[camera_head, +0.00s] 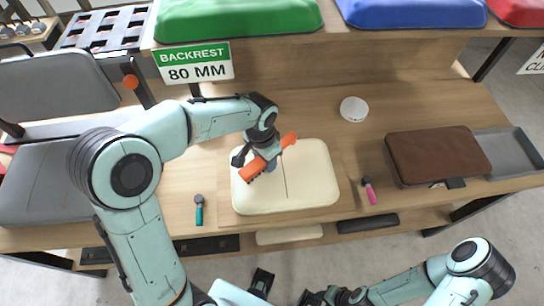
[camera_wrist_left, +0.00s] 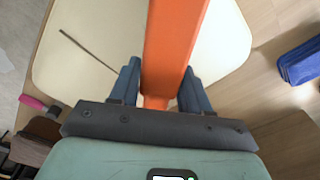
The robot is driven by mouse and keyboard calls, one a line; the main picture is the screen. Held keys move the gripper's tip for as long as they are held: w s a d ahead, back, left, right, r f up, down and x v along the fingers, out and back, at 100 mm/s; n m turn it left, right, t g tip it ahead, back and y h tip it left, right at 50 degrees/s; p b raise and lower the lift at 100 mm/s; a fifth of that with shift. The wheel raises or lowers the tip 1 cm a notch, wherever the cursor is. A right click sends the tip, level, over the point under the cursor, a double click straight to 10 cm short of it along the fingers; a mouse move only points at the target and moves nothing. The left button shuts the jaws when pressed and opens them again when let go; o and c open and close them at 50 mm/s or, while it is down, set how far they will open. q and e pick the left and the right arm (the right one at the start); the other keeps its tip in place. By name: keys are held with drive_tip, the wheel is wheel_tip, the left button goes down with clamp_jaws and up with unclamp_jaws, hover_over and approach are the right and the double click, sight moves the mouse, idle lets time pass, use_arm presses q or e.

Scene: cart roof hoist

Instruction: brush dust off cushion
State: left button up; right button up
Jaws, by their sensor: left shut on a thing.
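The cream cushion (camera_head: 312,180) lies flat on the wooden bench, with a dark seam line across its middle. My left gripper (camera_head: 262,164) is over the left half of the cushion, shut on an orange brush (camera_head: 288,140). In the left wrist view the orange brush (camera_wrist_left: 172,45) stands between the two blue-grey fingers, above the cushion (camera_wrist_left: 100,40). Whether the bristles touch the cushion cannot be told. No dust can be made out on it. My right gripper (camera_head: 325,297) is low at the bottom edge, away from the bench; its jaws are unclear.
A teal-handled tool (camera_head: 199,212) lies left of the cushion and a pink-handled tool (camera_head: 370,192) right of it. A white round lid (camera_head: 353,109), a brown padded box (camera_head: 435,155) and a grey tray (camera_head: 508,152) sit farther right. A grey chair (camera_head: 50,170) stands at left.

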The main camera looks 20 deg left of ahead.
sight(305, 160)
use_arm(q)
drive_tip(key=shift+s+a+b, duration=0.15)
drive_tip(key=shift+s+a, duration=0.6)
drive_tip(key=shift+a, duration=0.45)
drive_tip(key=shift+s+a+b, duration=0.2)
drive_tip(key=shift+s+a, duration=0.5)
drive_tip(key=shift+a, duration=0.5)
drive_tip(key=shift+s+a+b, duration=0.15)
drive_tip(key=shift+s+a, duration=0.6)
drive_tip(key=shift+a, duration=0.45)
use_arm(e)
drive_tip(key=shift+s+f, duration=0.2)
drive_tip(key=shift+f, duration=0.35)
